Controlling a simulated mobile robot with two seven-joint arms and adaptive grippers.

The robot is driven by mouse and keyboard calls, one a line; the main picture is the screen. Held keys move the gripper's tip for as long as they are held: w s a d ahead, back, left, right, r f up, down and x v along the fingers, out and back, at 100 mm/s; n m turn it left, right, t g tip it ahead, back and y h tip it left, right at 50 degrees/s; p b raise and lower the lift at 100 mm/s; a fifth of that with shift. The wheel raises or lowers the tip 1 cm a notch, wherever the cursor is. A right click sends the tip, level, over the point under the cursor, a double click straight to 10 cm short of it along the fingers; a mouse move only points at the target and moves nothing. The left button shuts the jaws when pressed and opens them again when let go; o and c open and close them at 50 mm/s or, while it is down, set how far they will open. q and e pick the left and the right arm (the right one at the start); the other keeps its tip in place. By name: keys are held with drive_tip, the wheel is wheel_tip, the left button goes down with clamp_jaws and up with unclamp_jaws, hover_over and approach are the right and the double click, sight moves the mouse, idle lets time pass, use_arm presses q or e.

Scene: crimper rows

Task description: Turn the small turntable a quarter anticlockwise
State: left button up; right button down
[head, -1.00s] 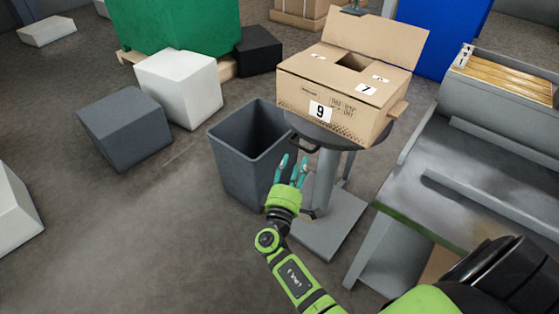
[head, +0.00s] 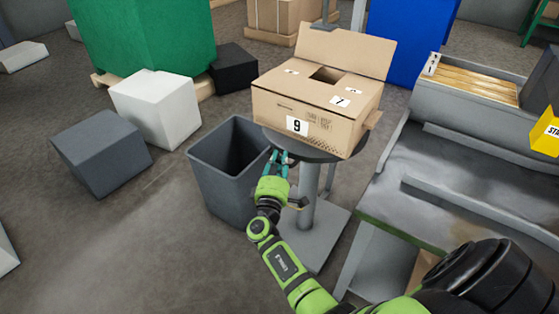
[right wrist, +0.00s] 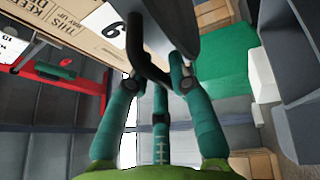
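The small turntable is a dark round disc (head: 302,150) on a grey post with a flat base. A cardboard box (head: 298,108) marked 9 and 7 sits on it, its back flap up. The disc's underside also shows in the right wrist view (right wrist: 206,22). A black handle (right wrist: 152,66) sticks out from the disc's near left edge. My right gripper (head: 279,156) is at this handle. Its teal fingers (right wrist: 158,78) are spread, with the handle between them; firm contact is not clear. My left gripper is not in view.
A grey open bin (head: 212,190) stands close to the left of the post and my right gripper. A grey metal bench (head: 440,195) is on the right. White (head: 155,108) and grey (head: 100,152) blocks lie on the floor at left.

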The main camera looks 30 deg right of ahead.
sight(295, 165)
drive_tip(key=shift+s, duration=0.1)
drive_tip(key=shift+s+d+t, duration=0.25)
drive_tip(key=shift+t, duration=0.05)
drive_tip(key=s+d+n+t+y, duration=0.2)
drive_tip(key=s+y, duration=0.1)
drive_tip(key=shift+s, duration=0.15)
drive_tip(key=s+d+n+t+y+b, duration=0.1)
drive_tip(key=s+d+n+y+b, duration=0.1)
drive_tip(key=y, duration=0.1)
drive_tip(key=shift+s+d+t, duration=0.1)
drive_tip(key=shift+s+t, duration=0.3)
drive_tip(key=shift+r+y, duration=0.1)
drive_tip(key=shift+y, duration=0.2)
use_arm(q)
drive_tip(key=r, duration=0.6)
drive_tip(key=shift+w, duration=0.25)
use_arm(e)
drive_tip(key=c, duration=1.1)
unclamp_jaws()
drive_tip(key=shift+c, duration=0.2)
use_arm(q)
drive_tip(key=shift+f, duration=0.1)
